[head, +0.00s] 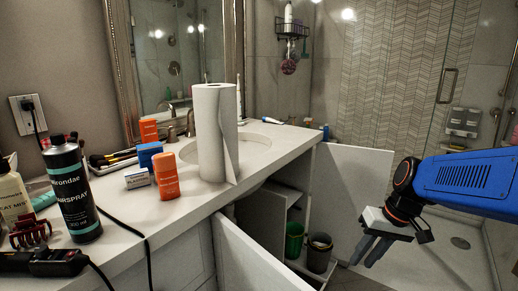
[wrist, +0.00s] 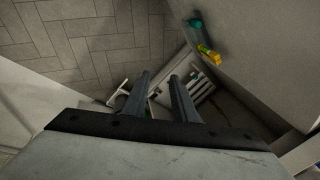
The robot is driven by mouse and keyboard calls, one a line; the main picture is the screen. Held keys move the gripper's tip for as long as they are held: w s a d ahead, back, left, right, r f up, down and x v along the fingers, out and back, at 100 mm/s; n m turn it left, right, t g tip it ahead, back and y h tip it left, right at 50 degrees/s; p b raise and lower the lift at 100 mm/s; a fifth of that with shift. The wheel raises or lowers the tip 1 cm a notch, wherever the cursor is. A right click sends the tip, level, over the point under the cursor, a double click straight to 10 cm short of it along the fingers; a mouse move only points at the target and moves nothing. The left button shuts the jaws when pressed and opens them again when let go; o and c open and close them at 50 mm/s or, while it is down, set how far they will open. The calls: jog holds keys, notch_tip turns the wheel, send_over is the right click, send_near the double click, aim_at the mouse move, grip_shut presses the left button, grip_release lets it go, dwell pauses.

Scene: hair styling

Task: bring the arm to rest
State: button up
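My gripper (head: 371,249) hangs at the right of the head view, pointing down, beside the open white cabinet door (head: 350,190). My blue arm reaches in from the right edge. In the wrist view the two dark fingers of my gripper (wrist: 160,92) stand apart with a gap between them. Nothing is held between them. The gripper is clear of the counter and touches nothing that I can make out.
The white counter (head: 250,165) at left carries a paper towel roll (head: 210,135), a black hairspray can (head: 70,190), an orange bottle (head: 166,176) and a corded black tool (head: 45,262). A second cabinet door (head: 255,262) stands open. Bins (head: 319,252) sit inside the cabinet.

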jog(key=s+d+r+t+h, duration=0.1)
jog(key=s+t+h, duration=0.2)
jog(key=s, duration=1.1)
jog(key=shift+d+r, duration=0.2)
jog(key=shift+r, duration=0.05)
